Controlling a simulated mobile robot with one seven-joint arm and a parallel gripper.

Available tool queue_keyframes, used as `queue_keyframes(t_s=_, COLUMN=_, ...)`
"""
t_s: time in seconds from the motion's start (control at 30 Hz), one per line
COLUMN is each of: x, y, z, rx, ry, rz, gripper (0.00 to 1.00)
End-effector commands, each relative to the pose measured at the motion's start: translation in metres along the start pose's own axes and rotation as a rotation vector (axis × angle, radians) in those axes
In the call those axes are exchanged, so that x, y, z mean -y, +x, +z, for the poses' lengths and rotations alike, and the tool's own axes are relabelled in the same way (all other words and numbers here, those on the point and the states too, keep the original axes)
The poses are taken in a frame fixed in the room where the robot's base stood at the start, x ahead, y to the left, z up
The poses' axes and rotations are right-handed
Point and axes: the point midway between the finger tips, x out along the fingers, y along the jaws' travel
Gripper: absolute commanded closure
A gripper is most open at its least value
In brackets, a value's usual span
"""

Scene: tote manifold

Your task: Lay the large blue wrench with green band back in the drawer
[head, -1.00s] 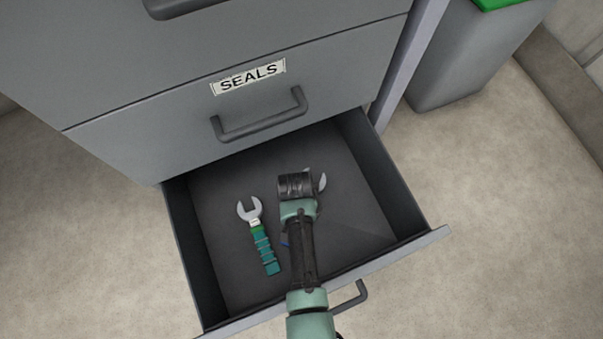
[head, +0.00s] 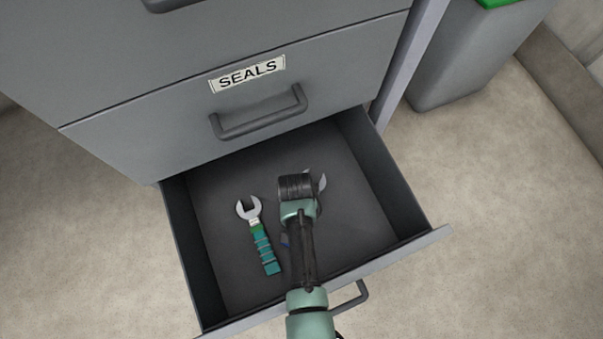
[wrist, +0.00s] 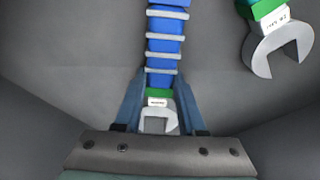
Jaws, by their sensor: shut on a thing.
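The large blue wrench with a green band shows in the wrist view (wrist: 165,45), its blue handle ringed with grey stripes and its grey open jaw nearest my gripper. My gripper (wrist: 160,100) is shut on it around the green band. In the head view my arm hides most of this wrench; part of its grey jaw (head: 321,182) shows beside the wrist. The open drawer (head: 350,225) lies below my arm, and the wrench is over or in it. I cannot tell whether the wrench touches the drawer floor.
A teal wrench with a green band (head: 265,250) lies in the drawer to the left; its jaw is also in the wrist view (wrist: 280,48). A closed drawer labelled SEALS (head: 150,140) is above. A grey bin (head: 450,60) stands at the upper right. The drawer's right side is bare.

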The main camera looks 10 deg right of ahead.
Motion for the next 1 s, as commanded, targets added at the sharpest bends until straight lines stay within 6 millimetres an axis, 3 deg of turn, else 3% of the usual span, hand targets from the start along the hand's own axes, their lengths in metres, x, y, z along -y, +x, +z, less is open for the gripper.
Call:
queue_keyframes(t_s=0.03, x=0.000, y=0.001, z=-0.001, rx=-0.001, ry=0.000, rz=-0.001, gripper=1.00)
queue_keyframes(t_s=0.07, x=0.000, y=0.001, z=-0.001, rx=-0.002, ry=0.000, rz=-0.001, gripper=0.57)
queue_keyframes(t_s=0.23, x=0.000, y=0.001, z=-0.001, rx=-0.001, ry=0.000, rz=-0.001, gripper=0.27)
queue_keyframes(t_s=0.63, x=0.000, y=-0.005, z=0.000, rx=0.000, ry=0.000, rz=0.000, gripper=0.26)
queue_keyframes(t_s=1.0, x=0.000, y=-0.066, z=-0.001, rx=0.000, ry=0.000, rz=0.000, gripper=0.26)
